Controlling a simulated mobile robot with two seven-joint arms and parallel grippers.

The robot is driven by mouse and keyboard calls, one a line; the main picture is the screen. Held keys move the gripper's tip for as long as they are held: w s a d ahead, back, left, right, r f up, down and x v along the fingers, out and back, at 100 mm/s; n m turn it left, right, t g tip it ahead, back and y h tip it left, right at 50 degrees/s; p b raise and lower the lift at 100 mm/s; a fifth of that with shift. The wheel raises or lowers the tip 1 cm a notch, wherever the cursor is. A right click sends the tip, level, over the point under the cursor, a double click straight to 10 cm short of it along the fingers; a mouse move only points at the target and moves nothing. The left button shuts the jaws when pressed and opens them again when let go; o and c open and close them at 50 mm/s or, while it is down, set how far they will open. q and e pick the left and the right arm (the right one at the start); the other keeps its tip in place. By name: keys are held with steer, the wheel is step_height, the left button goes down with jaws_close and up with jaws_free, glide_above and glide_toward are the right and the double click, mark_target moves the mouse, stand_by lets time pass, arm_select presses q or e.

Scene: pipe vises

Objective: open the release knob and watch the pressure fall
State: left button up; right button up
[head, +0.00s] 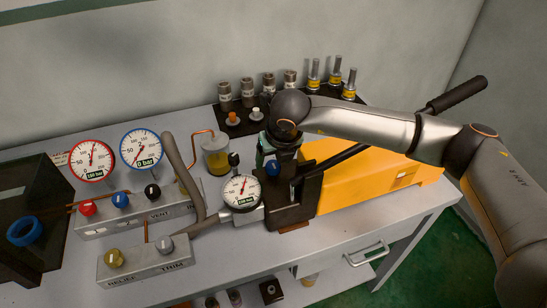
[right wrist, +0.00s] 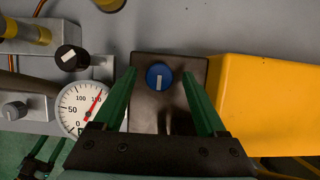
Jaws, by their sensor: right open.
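A blue knob (right wrist: 159,76) with a white mark sits on the dark pump block (right wrist: 142,110). In the head view the blue knob (head: 273,168) is partly crowded by my wrist. My right gripper (right wrist: 160,88) is open above the block, its green fingers on either side of the knob; I cannot tell if they touch it. In the head view the right gripper (head: 268,152) points down over the block. A white pressure gauge (right wrist: 85,108) beside the block has its red needle between 100 and 150; it also shows in the head view (head: 242,191).
The yellow pump body (head: 345,180) and black lever (head: 455,95) lie to the right. A red-rimmed gauge (head: 91,160), a blue-rimmed gauge (head: 141,148) and a valve block (head: 140,212) stand left. A relief/trim block (head: 148,260) is in front. Fittings fill a black tray (head: 222,126) behind.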

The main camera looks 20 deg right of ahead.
steer(key=shift+w+f, duration=0.2)
steer(key=shift+f, duration=0.25)
jaws_close()
stand_by(0.4)
